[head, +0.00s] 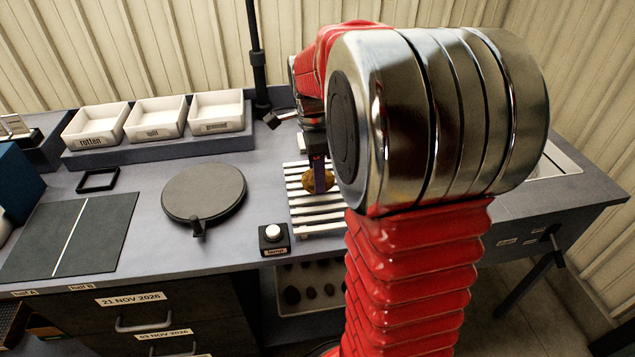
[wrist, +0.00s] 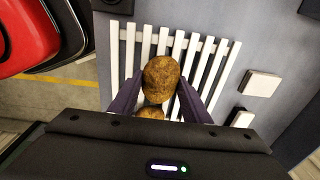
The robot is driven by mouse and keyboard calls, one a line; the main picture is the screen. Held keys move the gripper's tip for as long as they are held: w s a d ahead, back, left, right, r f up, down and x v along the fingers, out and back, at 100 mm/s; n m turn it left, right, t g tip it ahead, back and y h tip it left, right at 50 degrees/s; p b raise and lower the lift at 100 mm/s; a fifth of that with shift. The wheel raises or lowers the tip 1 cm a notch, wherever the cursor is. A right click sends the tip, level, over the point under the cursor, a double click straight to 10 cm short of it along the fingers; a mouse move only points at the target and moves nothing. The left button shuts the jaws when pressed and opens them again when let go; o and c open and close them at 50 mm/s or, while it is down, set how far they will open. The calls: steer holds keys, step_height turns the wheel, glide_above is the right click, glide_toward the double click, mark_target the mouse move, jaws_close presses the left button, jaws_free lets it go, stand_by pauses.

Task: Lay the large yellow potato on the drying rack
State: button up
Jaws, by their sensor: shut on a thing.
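The drying rack (head: 320,220) is a set of white slats on the grey bench, and it fills the middle of the wrist view (wrist: 215,62). A large brownish-yellow potato (wrist: 162,75) is between the purple fingers of my gripper (wrist: 160,88), over the slats. In the head view the potato (head: 318,181) shows low over the rack, partly covered by a finger of my gripper (head: 319,176). I cannot tell whether it touches the slats. A second potato (wrist: 151,113) shows behind the held one in the wrist view, mostly hidden by my gripper body.
White trays stand on a raised step at the back, one labelled "rotten" (head: 92,135). A round dark plate (head: 204,190) and a black box with a white button (head: 273,238) are left of the rack. Dark potatoes lie in a bin (head: 305,285) below. My arm hides the rack's right side.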

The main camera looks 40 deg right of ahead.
steer(key=shift+f, duration=1.6)
steer(key=o, duration=1.2)
steer(key=shift+r, duration=0.1)
steer(key=r, duration=1.1)
steer(key=shift+s+a+r, duration=0.15)
steer(key=shift+a+r, duration=0.2)
steer(key=shift+a, duration=0.05)
steer(key=shift+a+r, duration=0.1)
